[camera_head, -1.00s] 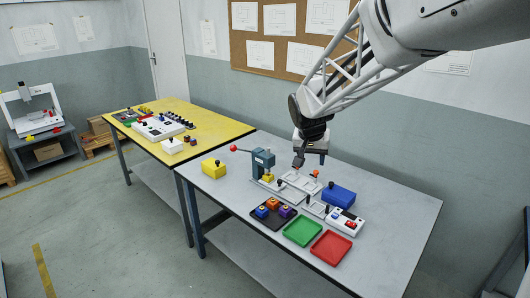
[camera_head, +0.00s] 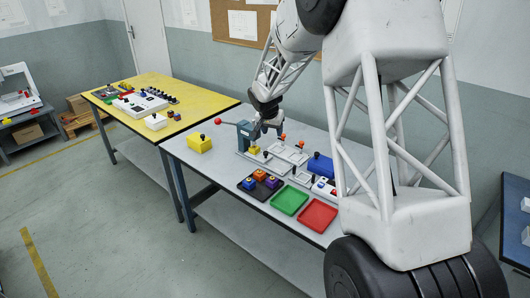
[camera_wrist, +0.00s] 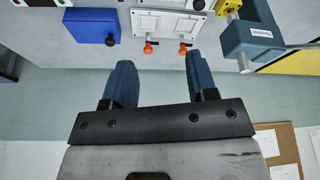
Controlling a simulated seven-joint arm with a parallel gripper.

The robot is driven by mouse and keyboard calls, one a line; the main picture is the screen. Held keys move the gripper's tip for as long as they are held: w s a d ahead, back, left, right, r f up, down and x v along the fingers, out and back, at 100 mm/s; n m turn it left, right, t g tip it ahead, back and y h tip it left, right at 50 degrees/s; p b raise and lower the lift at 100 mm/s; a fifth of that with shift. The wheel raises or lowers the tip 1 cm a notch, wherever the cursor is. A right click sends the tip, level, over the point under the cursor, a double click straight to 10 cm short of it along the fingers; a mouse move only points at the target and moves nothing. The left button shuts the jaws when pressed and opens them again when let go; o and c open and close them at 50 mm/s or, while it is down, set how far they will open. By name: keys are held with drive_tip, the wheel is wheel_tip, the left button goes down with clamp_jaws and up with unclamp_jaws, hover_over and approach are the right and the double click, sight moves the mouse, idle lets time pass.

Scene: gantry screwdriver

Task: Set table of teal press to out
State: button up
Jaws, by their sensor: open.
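The teal press (camera_head: 243,133) stands on the grey table, its lever ending in a red ball (camera_head: 217,121). A yellow block (camera_head: 254,150) sits low at the front of the press; its yellow part also shows at the top of the wrist view (camera_wrist: 228,9). Part of the press (camera_wrist: 250,38), with a white label, is at the upper right there. My gripper (camera_wrist: 160,62) is open and empty, its two blue fingers apart, to the left of the press in that view. In the head view my gripper (camera_head: 268,127) is just right of the press. The press table's position is hard to tell.
A light fixture plate (camera_wrist: 170,24) with two orange knobs lies beyond my fingers, beside a blue block (camera_wrist: 92,25). A dark tray with coloured blocks (camera_head: 260,187), a green tray (camera_head: 289,201) and a red tray (camera_head: 318,215) stand in front.

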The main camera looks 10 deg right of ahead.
drive_tip(key=m, duration=0.1)
approach(266, 153)
drive_tip(key=shift+w+f, duration=0.35)
drive_tip(key=shift+f, duration=0.1)
drive_tip(key=shift+f, duration=0.1)
drive_tip(key=shift+x, duration=3.85)
clamp_jaws()
